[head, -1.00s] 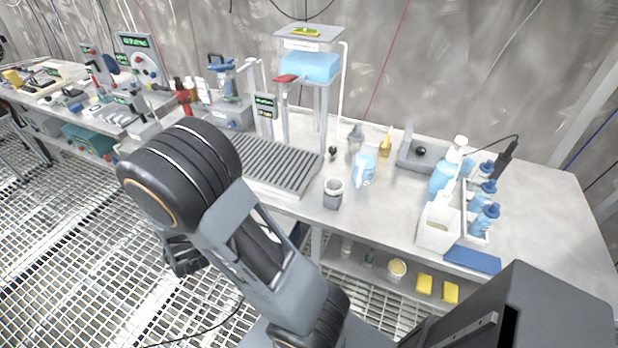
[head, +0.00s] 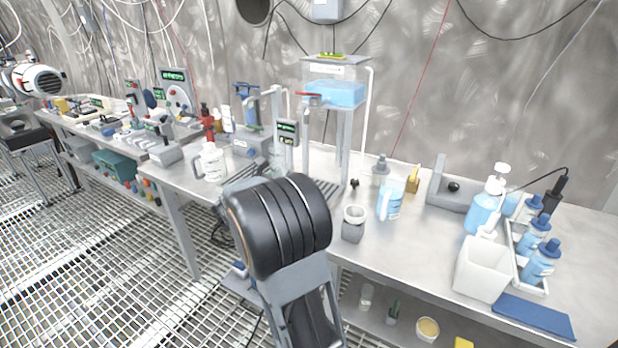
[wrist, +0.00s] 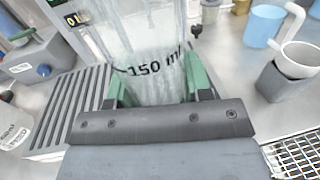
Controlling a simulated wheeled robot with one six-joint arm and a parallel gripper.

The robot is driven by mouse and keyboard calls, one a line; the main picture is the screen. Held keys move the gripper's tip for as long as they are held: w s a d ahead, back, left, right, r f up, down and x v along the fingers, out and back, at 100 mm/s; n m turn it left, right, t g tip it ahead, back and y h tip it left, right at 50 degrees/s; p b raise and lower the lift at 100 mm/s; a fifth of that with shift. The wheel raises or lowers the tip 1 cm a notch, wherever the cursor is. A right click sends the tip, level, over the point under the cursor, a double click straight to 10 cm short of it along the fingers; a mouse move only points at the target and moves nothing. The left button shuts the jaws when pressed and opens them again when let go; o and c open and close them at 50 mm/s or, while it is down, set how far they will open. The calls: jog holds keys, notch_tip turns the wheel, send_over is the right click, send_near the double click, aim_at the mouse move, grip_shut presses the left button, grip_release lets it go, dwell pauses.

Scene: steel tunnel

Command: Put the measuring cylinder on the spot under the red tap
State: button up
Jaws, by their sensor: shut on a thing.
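The measuring cylinder (wrist: 148,35) is clear, with "150 ml" printed on it. In the wrist view it stands between the green fingertips of my gripper (wrist: 157,88), which is shut on it; its top is out of frame. In the head view my black arm joint hides the gripper, and I cannot make out the cylinder clearly. The red tap (head: 308,95) sits at the left front of the raised tank of blue liquid (head: 336,93). Below it is a ribbed grey tray (head: 322,187), mostly hidden by my arm; the tray also shows left of the cylinder in the wrist view (wrist: 72,108).
A grey pot with a white rim (head: 354,222) and a blue jug (head: 390,201) stand right of the tray. A small display unit (head: 287,132) stands behind it. A white bottle (head: 210,161) is to the left. A white bin (head: 482,268) and blue bottles crowd the right.

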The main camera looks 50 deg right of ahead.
jog(key=d, duration=0.4)
jog(key=d+f, duration=0.1)
jog(key=d, duration=0.3)
jog(key=w+d, duration=0.1)
jog(key=d, duration=0.3)
jog(key=shift+d+f+b, duration=0.15)
jog(key=shift+d+b, duration=0.05)
jog(key=shift+b, duration=0.15)
jog(key=shift+w, duration=0.1)
jog(key=shift+a+f, duration=0.1)
jog(key=shift+f, duration=0.15)
jog(key=o, duration=1.1)
jog(key=shift+c, duration=0.2)
